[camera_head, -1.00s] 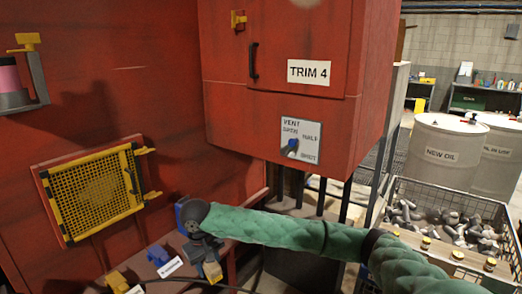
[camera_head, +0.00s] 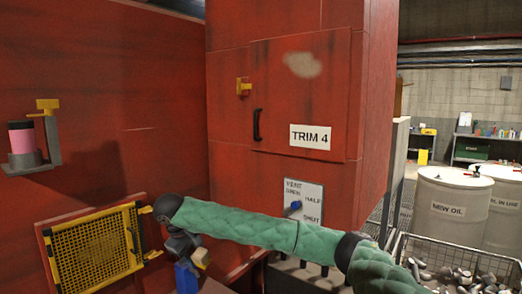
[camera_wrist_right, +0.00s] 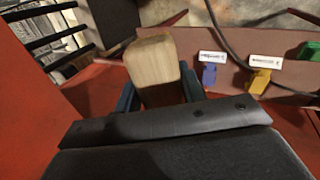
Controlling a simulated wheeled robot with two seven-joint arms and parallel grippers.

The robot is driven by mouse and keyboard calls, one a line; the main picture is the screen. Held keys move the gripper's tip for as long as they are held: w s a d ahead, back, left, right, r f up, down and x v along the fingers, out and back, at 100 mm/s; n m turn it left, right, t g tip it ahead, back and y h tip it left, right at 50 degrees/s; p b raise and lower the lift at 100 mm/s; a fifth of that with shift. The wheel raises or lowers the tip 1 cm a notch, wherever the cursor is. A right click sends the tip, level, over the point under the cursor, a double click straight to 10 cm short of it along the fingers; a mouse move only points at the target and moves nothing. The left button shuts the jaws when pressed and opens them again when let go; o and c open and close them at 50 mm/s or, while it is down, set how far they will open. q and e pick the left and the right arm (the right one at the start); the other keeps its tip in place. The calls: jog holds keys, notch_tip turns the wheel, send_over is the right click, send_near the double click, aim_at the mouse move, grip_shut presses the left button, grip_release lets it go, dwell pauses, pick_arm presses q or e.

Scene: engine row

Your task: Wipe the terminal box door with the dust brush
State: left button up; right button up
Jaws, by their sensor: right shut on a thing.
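The red terminal box door (camera_head: 275,110) carries a black handle (camera_head: 257,125) and a white "TRIM 4" label (camera_head: 310,138). A pale dusty patch (camera_head: 302,65) shows on its upper part. My right gripper (camera_head: 195,250) is below and left of the door, well apart from it. It is shut on the dust brush, whose pale wooden part (camera_head: 202,258) sticks out. In the right wrist view the brush's wooden block (camera_wrist_right: 155,68) sits between the dark fingers (camera_wrist_right: 158,98); its bristles cannot be made out. My left gripper is not in view.
A vent dial (camera_head: 303,202) is below the door and a yellow latch (camera_head: 243,87) left of it. A blue thing (camera_head: 186,279) is near my gripper. Drums (camera_head: 452,205) stand right.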

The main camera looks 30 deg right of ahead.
aim_at(282, 69)
jog(key=w+d+r+n+t+h+p, duration=0.1)
jog(key=w+d+r+t, duration=0.15)
jog(key=r, duration=0.65)
jog(key=w+d+r+n+t+h+p, duration=0.1)
jog(key=w+d+r, duration=0.2)
jog(key=r, duration=0.7)
jog(key=w+d+r+n+t+h+p, duration=0.2)
jog(key=d+r, duration=0.1)
jog(key=r, duration=0.6)
jog(key=s+d+r+m+h+p, duration=0.25)
jog(key=d+r, duration=0.25)
jog(key=r, duration=0.5)
jog(key=s+d+r+m+h+p, duration=0.1)
jog(key=s+d+r+h, duration=0.15)
jog(key=d+r, duration=0.5)
jog(key=s+d+r+m+h+p, duration=0.2)
jog(key=d+r+h, duration=0.2)
jog(key=r, duration=0.7)
pick_arm(q)
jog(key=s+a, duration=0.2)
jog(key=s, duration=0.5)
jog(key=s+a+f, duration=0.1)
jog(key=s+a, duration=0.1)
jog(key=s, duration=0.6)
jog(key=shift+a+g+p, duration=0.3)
jog(key=shift+p, duration=0.05)
pick_arm(e)
jog(key=shift+g, duration=0.35)
jog(key=shift+x, duration=2.7)
